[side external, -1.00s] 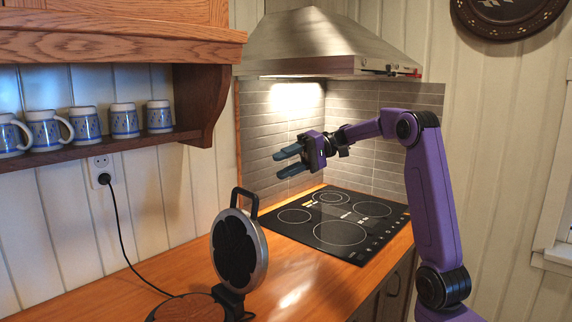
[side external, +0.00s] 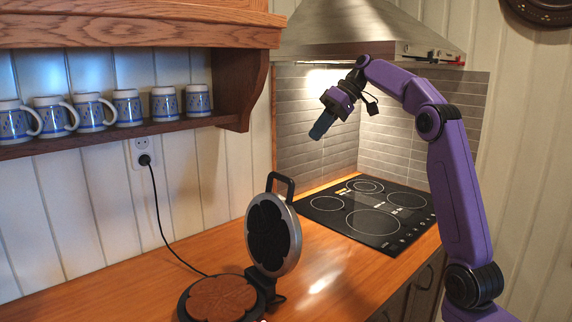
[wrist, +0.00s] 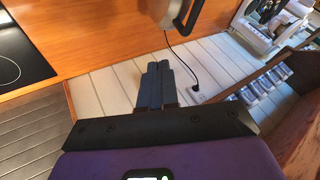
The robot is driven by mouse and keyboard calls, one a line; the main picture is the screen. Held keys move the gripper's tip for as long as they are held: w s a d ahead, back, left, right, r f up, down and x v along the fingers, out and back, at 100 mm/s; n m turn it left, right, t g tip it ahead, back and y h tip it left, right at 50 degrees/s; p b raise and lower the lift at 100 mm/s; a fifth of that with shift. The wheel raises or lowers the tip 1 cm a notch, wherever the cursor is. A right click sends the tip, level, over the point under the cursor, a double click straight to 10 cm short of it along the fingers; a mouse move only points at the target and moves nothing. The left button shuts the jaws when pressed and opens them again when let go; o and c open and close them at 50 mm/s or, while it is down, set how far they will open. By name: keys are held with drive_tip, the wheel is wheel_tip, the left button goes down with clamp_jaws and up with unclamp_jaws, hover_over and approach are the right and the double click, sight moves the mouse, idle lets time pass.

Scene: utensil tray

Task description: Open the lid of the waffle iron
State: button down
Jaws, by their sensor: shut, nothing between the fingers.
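The waffle iron's round lid (side external: 273,235) stands upright with its dark patterned plate showing and its loop handle (side external: 281,185) at the top. The lower plate (side external: 222,297) lies on the counter with a brown waffle on it. In the wrist view, part of the waffle iron (wrist: 178,12) shows at the top edge. My gripper (side external: 318,133) is up in the air above and to the right of the lid, apart from it. Its fingers are together, pointing down and left, and empty. The fingers also show in the wrist view (wrist: 156,68).
A black cooktop (side external: 370,212) lies behind on the wooden counter (side external: 130,285). A hood (side external: 370,35) hangs above it. A shelf (side external: 120,136) with several blue-patterned mugs is at left. A black cord (side external: 166,220) runs to a wall socket (side external: 144,152). The space between gripper and lid is clear.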

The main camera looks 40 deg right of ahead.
sight(268, 193)
drive_tip(key=w+a+f, duration=0.2)
drive_tip(key=a+f, duration=0.5)
drive_tip(key=a, duration=0.2)
drive_tip(key=shift+w+f, duration=0.35)
drive_tip(key=shift+a, duration=0.1)
drive_tip(key=a, duration=0.2)
drive_tip(key=a+r, duration=0.1)
drive_tip(key=a, duration=0.2)
drive_tip(key=shift+w+a+r, duration=0.15)
drive_tip(key=shift+a+r, duration=0.15)
drive_tip(key=shift+d, duration=0.1)
drive_tip(key=w+v, duration=0.1)
drive_tip(key=v, duration=1.1)
drive_tip(key=shift+w+d, duration=0.2)
drive_tip(key=shift+d, duration=0.25)
